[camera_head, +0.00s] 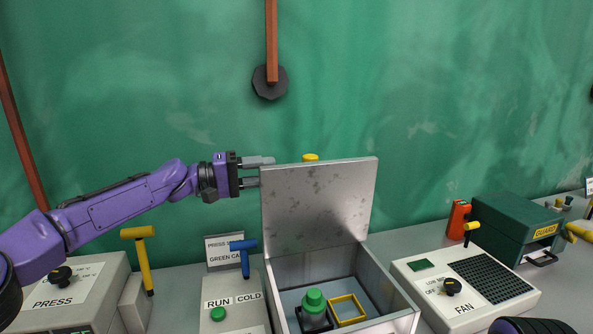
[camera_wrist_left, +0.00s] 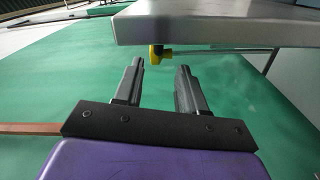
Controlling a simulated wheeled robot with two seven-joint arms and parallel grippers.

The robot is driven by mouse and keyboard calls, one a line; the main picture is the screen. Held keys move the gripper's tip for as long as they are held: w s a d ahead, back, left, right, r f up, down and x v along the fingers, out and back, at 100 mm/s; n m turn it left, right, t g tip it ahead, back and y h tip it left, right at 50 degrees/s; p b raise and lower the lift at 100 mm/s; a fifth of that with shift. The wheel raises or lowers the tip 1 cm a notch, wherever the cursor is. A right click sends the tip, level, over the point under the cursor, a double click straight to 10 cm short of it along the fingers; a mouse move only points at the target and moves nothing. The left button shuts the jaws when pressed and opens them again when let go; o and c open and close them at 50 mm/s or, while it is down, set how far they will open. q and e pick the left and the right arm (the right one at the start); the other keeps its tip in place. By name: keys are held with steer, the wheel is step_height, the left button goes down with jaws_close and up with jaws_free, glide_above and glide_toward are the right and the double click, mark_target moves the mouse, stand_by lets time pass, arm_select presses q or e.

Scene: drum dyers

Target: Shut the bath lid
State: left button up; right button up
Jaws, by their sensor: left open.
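The bath lid (camera_head: 318,200) is a grey metal plate standing raised, nearly upright, at the back of the open bath (camera_head: 400,310). A yellow knob (camera_head: 310,157) shows just above its top edge, mostly hidden behind it. My left gripper (camera_head: 267,172) is open and empty at the lid's upper left edge; I cannot tell whether it touches. In the left wrist view the lid (camera_wrist_left: 220,27) spans the top right, and the yellow knob (camera_wrist_left: 158,53) appears beyond my open fingers (camera_wrist_left: 160,68). My right gripper is out of view.
Inside the bath are a green-topped object (camera_head: 314,302) and a yellow frame (camera_head: 347,309). A blue T-handle (camera_head: 243,247) and RUN/COLD box (camera_head: 222,308) stand left of it, a yellow T-handle (camera_head: 139,246) further left. The FAN box (camera_head: 465,290) stands right. A rod (camera_head: 271,40) hangs behind.

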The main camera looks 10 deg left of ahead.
mark_target(294, 167)
arm_select(q)
steer(key=p+x, duration=0.2)
steer(key=x, duration=0.5)
steer(key=shift+d+r, duration=0.2)
steer(key=shift+w+d+f+p, duration=0.1)
steer(key=shift+w+d+p, duration=0.05)
steer(key=shift+d+p, duration=0.2)
